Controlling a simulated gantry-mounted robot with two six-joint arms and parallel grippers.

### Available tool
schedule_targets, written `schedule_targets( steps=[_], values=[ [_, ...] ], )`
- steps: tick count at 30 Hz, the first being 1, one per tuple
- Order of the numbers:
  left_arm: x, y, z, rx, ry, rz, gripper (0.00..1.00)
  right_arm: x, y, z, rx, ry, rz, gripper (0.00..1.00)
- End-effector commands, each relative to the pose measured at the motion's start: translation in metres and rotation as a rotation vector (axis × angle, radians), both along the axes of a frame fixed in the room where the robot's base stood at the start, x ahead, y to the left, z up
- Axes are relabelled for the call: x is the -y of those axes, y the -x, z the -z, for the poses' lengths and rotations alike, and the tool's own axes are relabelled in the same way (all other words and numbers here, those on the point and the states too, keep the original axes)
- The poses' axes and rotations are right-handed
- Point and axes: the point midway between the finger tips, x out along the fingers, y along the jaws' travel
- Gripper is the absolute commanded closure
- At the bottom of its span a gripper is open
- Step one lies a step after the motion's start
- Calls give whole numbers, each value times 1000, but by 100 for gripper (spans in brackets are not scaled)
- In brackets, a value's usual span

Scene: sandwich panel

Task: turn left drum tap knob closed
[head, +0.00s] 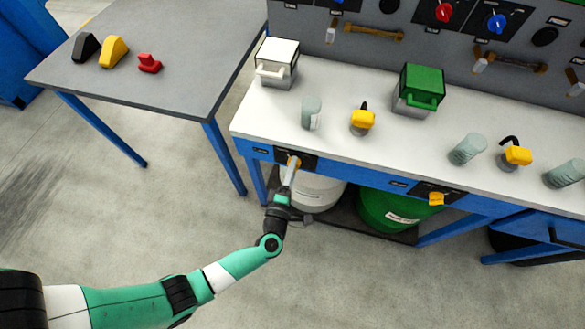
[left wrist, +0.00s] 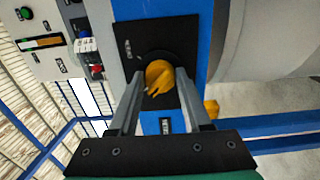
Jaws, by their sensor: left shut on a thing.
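The left drum tap knob is a yellow knob (head: 293,161) on a black plate on the blue front rail of the bench, above the white drum (head: 314,190). My left gripper (head: 291,169) reaches up to it from below and is shut on it. In the left wrist view the yellow knob (left wrist: 160,78) sits between the two grey fingers of my left gripper (left wrist: 158,85), in front of the black plate (left wrist: 135,40). The fingers hide part of the knob's sides. My right gripper is not in view.
A second yellow knob (head: 436,198) is on the rail above the green drum (head: 385,208). The white bench top (head: 340,120) holds a white box (head: 277,62), a green box (head: 419,90), cups and yellow-headed taps. A grey table (head: 160,80) stands at the left.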

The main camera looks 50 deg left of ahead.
Motion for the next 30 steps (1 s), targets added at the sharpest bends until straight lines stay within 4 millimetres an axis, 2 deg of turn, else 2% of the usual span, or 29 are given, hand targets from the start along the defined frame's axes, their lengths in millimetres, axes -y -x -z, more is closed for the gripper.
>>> schedule_targets(
  steps=[14,15,19,20,30],
  values=[
    [0,0,0,9,15,0,100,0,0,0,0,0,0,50],
    [0,0,0,9,15,0,48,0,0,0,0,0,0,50],
    [0,0,0,8,14,0,25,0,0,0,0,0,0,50],
    [0,0,0,8,14,0,22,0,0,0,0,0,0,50],
    [3,3,-1,7,13,1,22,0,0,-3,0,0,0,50]
  ],
)
